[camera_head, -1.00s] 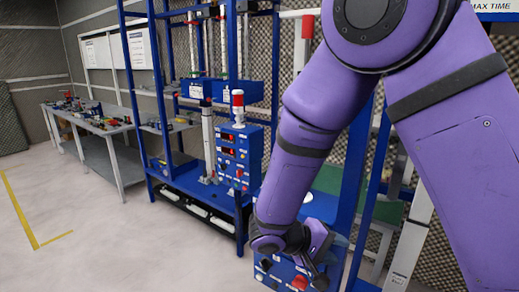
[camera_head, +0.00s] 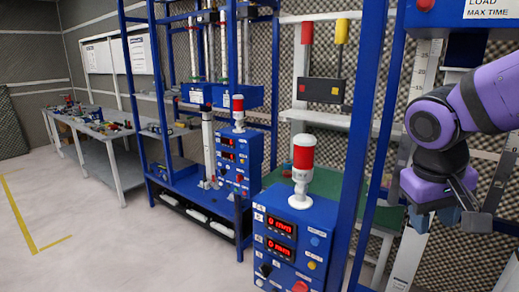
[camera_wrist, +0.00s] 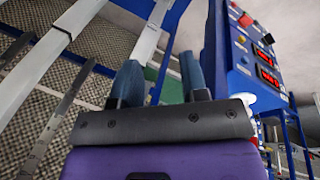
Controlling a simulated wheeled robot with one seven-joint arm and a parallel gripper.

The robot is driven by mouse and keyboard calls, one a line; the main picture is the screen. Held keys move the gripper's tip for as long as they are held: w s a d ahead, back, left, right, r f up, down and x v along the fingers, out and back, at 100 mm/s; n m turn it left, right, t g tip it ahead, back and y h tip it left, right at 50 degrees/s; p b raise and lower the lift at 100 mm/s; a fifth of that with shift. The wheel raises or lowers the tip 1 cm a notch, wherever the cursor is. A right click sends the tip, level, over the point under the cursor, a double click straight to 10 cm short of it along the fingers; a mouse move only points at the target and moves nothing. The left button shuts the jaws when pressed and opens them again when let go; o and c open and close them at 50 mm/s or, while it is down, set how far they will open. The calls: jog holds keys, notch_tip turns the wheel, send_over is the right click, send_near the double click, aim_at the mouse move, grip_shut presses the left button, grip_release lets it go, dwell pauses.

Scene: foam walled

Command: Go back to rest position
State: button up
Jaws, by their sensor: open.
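My gripper (camera_head: 447,217) hangs at the right of the head view, pointing down in front of a grey upright with a scale. In the wrist view its two dark blue fingers (camera_wrist: 160,82) stand apart with nothing between them. The purple arm (camera_head: 497,92) comes in from the right edge of the head view. The gripper is apart from the blue control box (camera_head: 293,240), which is to its left.
The control box carries red number displays, knobs and a red-and-white lamp (camera_head: 302,170). Blue frame posts (camera_head: 361,130) stand close to my gripper. A second control box (camera_head: 240,155) and a cluttered workbench (camera_head: 95,130) are farther left. The floor (camera_head: 100,230) at left is clear.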

jog(key=s+d+r+t+y, duration=0.1)
jog(key=s+r+t+y, duration=0.1)
jog(key=s+r+t, duration=0.2)
jog(key=s+r, duration=0.2)
jog(key=s, duration=0.1)
jog(key=shift+d+t+y, duration=0.25)
jog(key=shift+t+y, duration=0.05)
jog(key=shift+y, duration=0.1)
